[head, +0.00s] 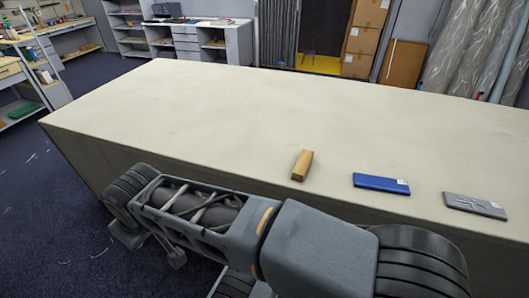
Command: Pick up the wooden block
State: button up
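The wooden block (302,165) is a small tan rectangular piece. It lies near the front edge of the long cloth table (180,105), right of the middle of the head view. Nothing is touching it. My arm crosses the bottom of the head view, in front of the table's near side. Its fingertips cannot be made out, so whether my gripper is open or shut does not show.
A blue flat box (381,183) lies right of the block, and a grey flat box (474,206) lies farther right, both near the front edge. The rest of the tabletop is clear. Shelves (185,38) and cardboard boxes (364,40) stand behind the table.

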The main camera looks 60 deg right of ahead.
aim_at(299, 171)
jog(key=i, duration=1.35)
jog(key=z, duration=3.1)
